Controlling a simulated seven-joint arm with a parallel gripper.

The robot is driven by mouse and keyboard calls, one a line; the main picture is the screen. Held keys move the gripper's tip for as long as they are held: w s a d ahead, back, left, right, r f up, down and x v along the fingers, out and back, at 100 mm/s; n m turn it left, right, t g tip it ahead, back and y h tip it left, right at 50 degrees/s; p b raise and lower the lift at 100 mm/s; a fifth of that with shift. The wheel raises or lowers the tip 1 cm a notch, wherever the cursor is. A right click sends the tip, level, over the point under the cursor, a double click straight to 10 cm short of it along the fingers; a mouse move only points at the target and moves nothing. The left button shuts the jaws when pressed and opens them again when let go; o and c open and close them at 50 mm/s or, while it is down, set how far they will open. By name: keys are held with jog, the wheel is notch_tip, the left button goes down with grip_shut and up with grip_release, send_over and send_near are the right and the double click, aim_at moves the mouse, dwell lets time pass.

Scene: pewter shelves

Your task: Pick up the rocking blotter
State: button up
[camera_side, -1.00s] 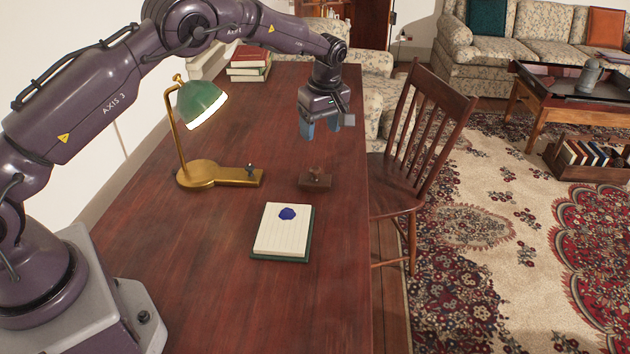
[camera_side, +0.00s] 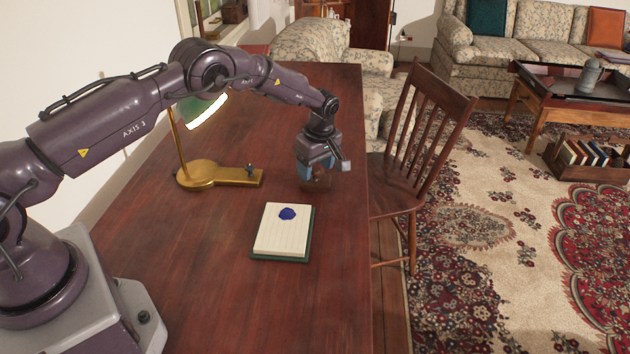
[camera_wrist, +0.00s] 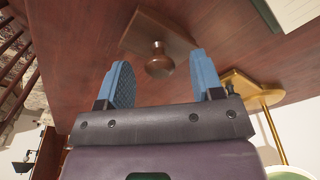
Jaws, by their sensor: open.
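The rocking blotter is a small brown wooden block with a round knob on top. In the side view the blotter (camera_side: 316,184) stands on the desk, partly hidden by my gripper. In the wrist view the blotter (camera_wrist: 160,35) shows its base and its knob, which lies just beyond and between the two blue fingertips. My gripper (camera_side: 318,170) is open and low over the blotter, with a blue finger on either side of the knob in the picture. In the wrist view my gripper (camera_wrist: 162,78) has nothing between its fingers. I cannot tell whether a finger touches the knob.
A notepad (camera_side: 284,238) with a blue blot lies nearer the camera. A brass lamp (camera_side: 205,176) with a green shade stands to the left. A wooden chair (camera_side: 420,150) stands against the desk's right side. The front of the desk (camera_side: 215,290) is clear.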

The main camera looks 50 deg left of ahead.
jog(key=shift+a+f, duration=0.15)
jog(key=shift+f, duration=0.6)
jog(key=c, duration=1)
jog(key=shift+c, duration=0.2)
jog(key=shift+r, duration=0.1)
jog(key=shift+r, duration=0.5)
notch_tip(320, 180, up, 3)
jog(key=shift+s+f, duration=0.1)
jog(key=shift+f, duration=0.1)
jog(key=s+d+r, duration=0.2)
jog(key=s+r, duration=0.7)
jog(key=s, duration=0.4)
jog(key=shift+s+d+r, duration=0.15)
jog(key=shift+s+d, duration=0.15)
